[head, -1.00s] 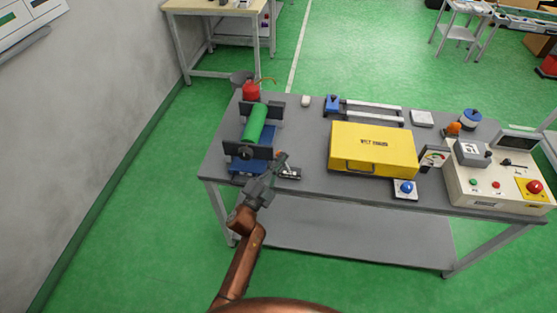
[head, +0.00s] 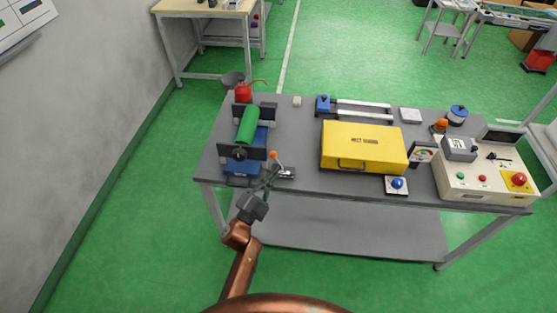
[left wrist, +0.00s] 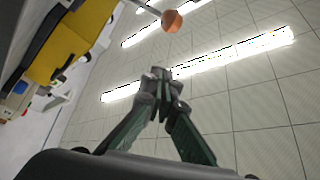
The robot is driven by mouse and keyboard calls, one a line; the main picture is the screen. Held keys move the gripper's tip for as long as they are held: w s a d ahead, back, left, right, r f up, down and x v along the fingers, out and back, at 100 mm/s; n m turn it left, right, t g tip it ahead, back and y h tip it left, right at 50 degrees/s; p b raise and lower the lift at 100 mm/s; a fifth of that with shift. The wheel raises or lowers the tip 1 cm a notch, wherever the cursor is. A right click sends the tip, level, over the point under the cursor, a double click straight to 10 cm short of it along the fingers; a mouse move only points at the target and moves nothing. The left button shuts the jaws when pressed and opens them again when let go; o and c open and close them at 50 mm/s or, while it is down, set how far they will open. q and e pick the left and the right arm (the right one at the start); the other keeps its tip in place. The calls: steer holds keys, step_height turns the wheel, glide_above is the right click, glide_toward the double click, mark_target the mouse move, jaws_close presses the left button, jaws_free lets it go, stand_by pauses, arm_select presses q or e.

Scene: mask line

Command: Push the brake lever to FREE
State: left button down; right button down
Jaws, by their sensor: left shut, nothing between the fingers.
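The brake lever shows as an orange knob (head: 273,155) on a thin rod, beside a small dark base plate (head: 286,173) at the front edge of the grey bench. The plate's markings are too small to read. In the left wrist view the orange knob (left wrist: 171,20) and its grey rod stand at the top, apart from the fingers. My left gripper (head: 271,176) is just in front of and below the knob at the bench edge. Its fingertips (left wrist: 161,77) are together and hold nothing. Whether it touches the rod is hard to tell. My right gripper is not in view.
A green roller (head: 247,125) on a blue stand is left of the lever. A yellow case (head: 365,147) and a blue button box (head: 397,185) are to the right. A control panel (head: 484,185) stands at the right end. The floor before the bench (head: 340,285) is clear.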

arm_select(q)
steer(key=shift+v, duration=2.2)
steer(key=shift+d, duration=0.1)
steer(key=s+a+f+n+g+y, duration=0.25)
steer(key=s+a+f, duration=0.2)
steer(key=f, duration=1.05)
steer(key=s+a+f+n+g+y, duration=0.25)
steer(key=s+a+f, duration=0.2)
steer(key=f, duration=1.05)
steer(key=s+a+f+n+g+y, duration=0.2)
steer(key=s+a+f+n+g, duration=0.3)
steer(key=f, duration=1)
steer(key=s+a+f+n+g+y, duration=0.1)
steer(key=s+a+f, duration=0.1)
steer(key=s+f, duration=0.6)
steer(key=s+a+f+n+g+y, duration=0.1)
steer(key=s+a+f+g, duration=0.15)
steer(key=s+f, duration=0.6)
steer(key=s+a+f+n+g, duration=0.1)
steer(key=s+a+f+g, duration=0.1)
steer(key=s, duration=1.3)
steer(key=s+a+f+n+g+y, duration=0.1)
steer(key=s+a+f+g, duration=0.2)
steer(key=s, duration=1.3)
steer(key=shift+a+f+n, duration=0.3)
steer(key=shift+a+f, duration=0.1)
steer(key=shift+a, duration=0.35)
steer(key=shift+g, duration=0.25)
